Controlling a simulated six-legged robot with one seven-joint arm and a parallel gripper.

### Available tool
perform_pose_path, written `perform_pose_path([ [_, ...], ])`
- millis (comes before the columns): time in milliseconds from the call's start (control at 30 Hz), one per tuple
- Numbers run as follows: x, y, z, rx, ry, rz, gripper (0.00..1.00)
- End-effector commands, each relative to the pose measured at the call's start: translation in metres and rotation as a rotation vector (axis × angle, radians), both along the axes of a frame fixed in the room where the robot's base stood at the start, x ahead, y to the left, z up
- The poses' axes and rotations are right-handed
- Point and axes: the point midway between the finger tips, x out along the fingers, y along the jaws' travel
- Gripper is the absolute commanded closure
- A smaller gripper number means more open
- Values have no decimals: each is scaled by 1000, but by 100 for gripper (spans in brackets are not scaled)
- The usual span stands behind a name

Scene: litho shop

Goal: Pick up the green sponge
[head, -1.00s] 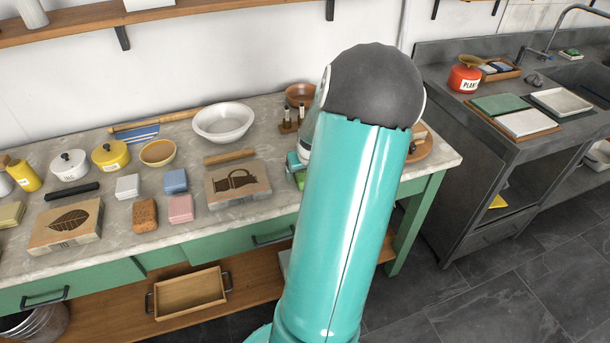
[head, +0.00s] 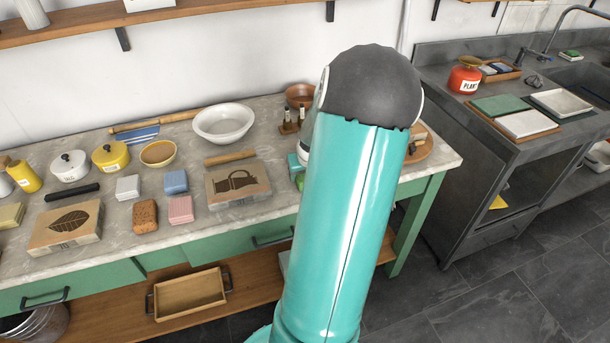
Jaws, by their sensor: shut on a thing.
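My arm crosses the middle of the view and hides most of my gripper (head: 296,164). Only a small teal and white part of it shows at the arm's left edge, over the right part of the worktable (head: 330,210). A narrow sliver of the green sponge (head: 299,181) shows just below that part. My gripper is shut on it. The fingertips and most of the sponge are hidden, so I cannot tell whether it is clear of the tabletop.
A leaf printing block (head: 52,240), a jug printing block (head: 262,197), a brown sponge (head: 144,215), and white (head: 128,187), blue (head: 175,181) and pink (head: 180,209) blocks lie left of my gripper. A white bowl (head: 223,121) stands behind.

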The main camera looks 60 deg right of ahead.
Motion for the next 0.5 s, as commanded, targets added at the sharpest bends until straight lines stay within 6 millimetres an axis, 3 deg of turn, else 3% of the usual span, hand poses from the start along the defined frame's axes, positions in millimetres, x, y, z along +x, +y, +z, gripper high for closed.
perform_pose_path([
  [267, -1, -1, 10, -4, 0, -2, 66],
  [400, 0, -1, 35, -6, -1, -2, 66],
  [500, 2, 15, 54, -5, 1, 0, 66],
])
